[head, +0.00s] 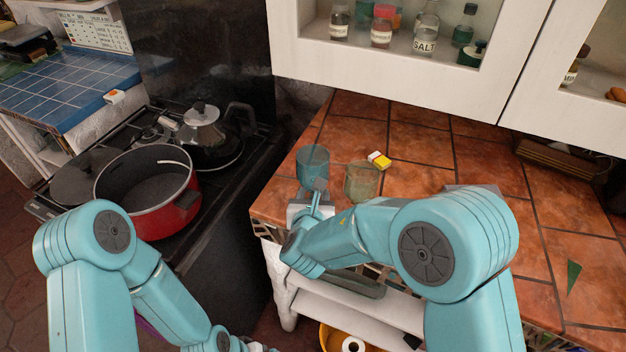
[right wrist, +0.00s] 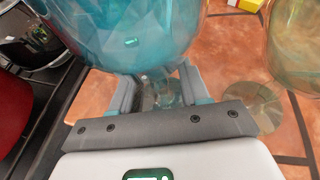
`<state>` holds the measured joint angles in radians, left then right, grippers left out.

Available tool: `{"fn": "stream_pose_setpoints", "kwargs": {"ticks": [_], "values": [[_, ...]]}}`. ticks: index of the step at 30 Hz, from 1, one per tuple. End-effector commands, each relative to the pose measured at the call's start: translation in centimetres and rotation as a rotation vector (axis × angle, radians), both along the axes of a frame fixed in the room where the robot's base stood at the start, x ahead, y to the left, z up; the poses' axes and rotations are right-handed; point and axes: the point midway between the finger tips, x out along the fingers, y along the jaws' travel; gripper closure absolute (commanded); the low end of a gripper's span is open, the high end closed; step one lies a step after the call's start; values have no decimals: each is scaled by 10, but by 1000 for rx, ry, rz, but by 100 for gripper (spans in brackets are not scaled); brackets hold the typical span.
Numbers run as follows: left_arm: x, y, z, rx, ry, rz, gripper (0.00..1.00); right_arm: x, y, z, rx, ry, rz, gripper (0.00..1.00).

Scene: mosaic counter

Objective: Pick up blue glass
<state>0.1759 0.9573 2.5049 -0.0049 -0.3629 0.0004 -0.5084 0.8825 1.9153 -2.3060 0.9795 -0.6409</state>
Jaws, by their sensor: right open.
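The blue glass (head: 313,162) stands upright near the left edge of the tiled counter. In the right wrist view its translucent blue bowl (right wrist: 120,35) fills the top left. My right gripper (head: 318,190) is at the near side of the glass, low by its lower part. In the right wrist view the right gripper's fingers (right wrist: 157,80) are apart, just below the bowl. A clear glassy part shows between them; I cannot tell if they touch it. My left gripper (head: 258,347) is barely in view at the bottom edge, its fingers mostly cut off.
An amber glass (head: 362,182) stands close to the right of the blue one. A small yellow-and-white box (head: 379,160) lies behind them. The stove with a red pot (head: 148,190) and a kettle (head: 203,130) is left, across a gap. The white cabinet (head: 400,75) overhangs the back.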

Motion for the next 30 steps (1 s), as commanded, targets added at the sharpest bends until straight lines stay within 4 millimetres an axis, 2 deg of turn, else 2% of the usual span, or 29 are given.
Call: {"fn": "stream_pose_setpoints", "kwargs": {"ticks": [4, 11, 12, 14, 15, 16, 26, 30], "values": [[0, 0, 6, 0, 0, 0, 0, 16, 0, -6, 1, 0, 0, 54], [0, 0, 5, 0, 0, 0, 0, 18, 0, -7, 0, 0, 1, 54], [0, 0, 5, 0, 0, 0, 0, 18, 0, -7, 0, 0, 1, 61], [0, 0, 5, 0, 0, 0, 0, 18, 0, -7, 0, 0, 1, 80], [0, 0, 5, 0, 0, 0, 0, 18, 0, -7, 0, 0, 1, 94], [0, 0, 5, 0, 0, 0, 0, 18, 0, -7, 0, 0, 1, 100], [0, 0, 5, 0, 0, 0, 0, 18, 0, -6, 0, 0, 0, 100], [0, 0, 4, 0, 0, 0, 0, 18, 0, 4, 1, -2, 0, 100]]}}
